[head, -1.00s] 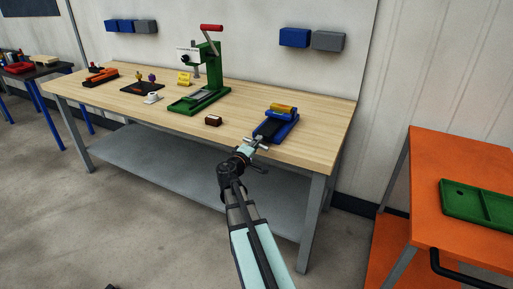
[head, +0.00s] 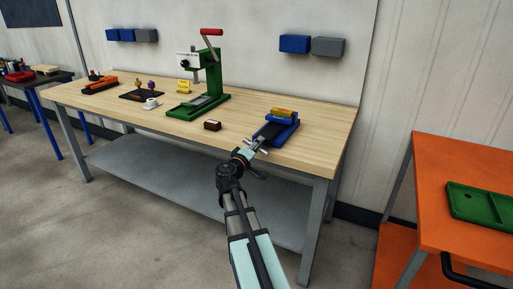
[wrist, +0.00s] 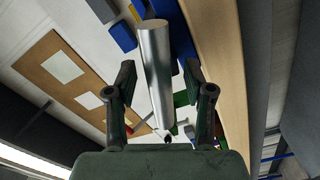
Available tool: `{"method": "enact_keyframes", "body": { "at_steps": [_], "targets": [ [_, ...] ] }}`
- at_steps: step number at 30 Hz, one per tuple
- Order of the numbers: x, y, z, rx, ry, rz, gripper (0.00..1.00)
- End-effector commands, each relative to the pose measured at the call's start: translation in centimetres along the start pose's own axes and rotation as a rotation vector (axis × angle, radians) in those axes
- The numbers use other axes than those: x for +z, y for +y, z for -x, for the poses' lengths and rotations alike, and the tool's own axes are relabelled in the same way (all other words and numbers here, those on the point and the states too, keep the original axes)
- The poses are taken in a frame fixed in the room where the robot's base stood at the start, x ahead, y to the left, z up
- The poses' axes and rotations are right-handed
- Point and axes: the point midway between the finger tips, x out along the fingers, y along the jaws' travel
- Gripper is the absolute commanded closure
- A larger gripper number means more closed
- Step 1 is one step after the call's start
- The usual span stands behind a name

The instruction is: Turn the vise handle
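The blue vise (head: 278,131) sits at the front right of the wooden workbench, with a yellow-orange cylinder (head: 283,112) in its top. My gripper (head: 253,149) is at the vise's front end, by the bench's front edge. In the wrist view, a silver metal bar (wrist: 157,65), which looks like part of the vise handle, lies between the two dark fingers of my gripper (wrist: 160,85). The fingers are apart, with a narrow gap visible on each side of the bar. Blue parts of the vise (wrist: 173,22) show behind the bar.
The workbench (head: 155,116) also holds a green press (head: 215,75), a small brown block (head: 212,125), a white cup (head: 151,103) and an orange tool (head: 100,84). An orange table (head: 465,190) with a green tray (head: 490,205) stands at the right.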

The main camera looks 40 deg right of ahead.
Motion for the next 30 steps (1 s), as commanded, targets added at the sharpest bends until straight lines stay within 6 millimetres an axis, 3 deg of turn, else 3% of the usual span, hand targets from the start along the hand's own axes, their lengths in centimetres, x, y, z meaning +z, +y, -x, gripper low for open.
{"method": "enact_keyframes", "body": {
  "at_steps": [11,24,30],
  "targets": [
    [0.1,0.0,1.0,0.000,0.001,0.001,0.48],
    [0.1,0.1,8.8,-0.001,0.003,0.001,0.48],
    [0.1,0.0,11.2,0.000,0.001,0.000,0.48]
  ]
}}
